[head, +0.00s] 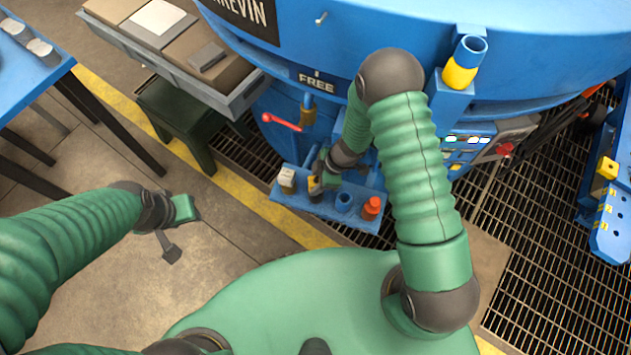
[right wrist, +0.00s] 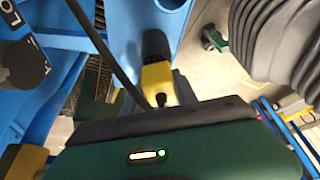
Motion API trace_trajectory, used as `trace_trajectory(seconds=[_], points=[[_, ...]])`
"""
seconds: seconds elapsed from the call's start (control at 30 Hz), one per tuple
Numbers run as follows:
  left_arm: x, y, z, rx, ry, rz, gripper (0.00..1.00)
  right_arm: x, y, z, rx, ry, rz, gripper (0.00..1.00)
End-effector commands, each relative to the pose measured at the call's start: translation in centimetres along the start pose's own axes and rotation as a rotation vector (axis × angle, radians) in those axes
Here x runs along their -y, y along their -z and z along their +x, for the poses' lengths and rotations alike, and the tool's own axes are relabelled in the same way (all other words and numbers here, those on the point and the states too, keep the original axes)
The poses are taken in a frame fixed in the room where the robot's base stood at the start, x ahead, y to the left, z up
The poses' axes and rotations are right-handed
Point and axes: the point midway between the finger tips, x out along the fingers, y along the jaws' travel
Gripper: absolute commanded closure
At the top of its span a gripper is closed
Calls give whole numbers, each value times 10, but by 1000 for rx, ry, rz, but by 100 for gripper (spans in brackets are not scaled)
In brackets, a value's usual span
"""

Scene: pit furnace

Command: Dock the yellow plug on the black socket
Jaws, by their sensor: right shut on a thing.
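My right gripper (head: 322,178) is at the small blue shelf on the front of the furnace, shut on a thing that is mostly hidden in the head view. A yellow plug (head: 314,187) shows at its fingers. In the right wrist view the yellow plug (right wrist: 157,80) is beyond the dark edge of my gripper, with a short dark stub towards me. A black part (right wrist: 155,44), which looks like the socket, adjoins its far end. I cannot tell how deeply they are joined. My left gripper (head: 180,222) hangs over the floor at left, away from the shelf.
The blue shelf (head: 275,197) also bears a whitish block (head: 287,179), a blue cup (head: 345,199) and a red-orange piece (head: 371,207). A red handle (head: 282,122) sticks out above. A dark cable (right wrist: 97,45) passes left of the plug. Floor at left is clear.

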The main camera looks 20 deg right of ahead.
Motion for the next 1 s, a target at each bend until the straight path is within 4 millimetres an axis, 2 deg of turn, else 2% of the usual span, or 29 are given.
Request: trace_trajectory(seconds=[0.63, 1.0], points=[[0, -2, 8, 0, 0, 0, 64, 0, -5, 12, 0, 0, 0, 100], [0, 1, -4, 0, 0, 0, 64, 0, -1, 4, 0, 0, 0, 100]])
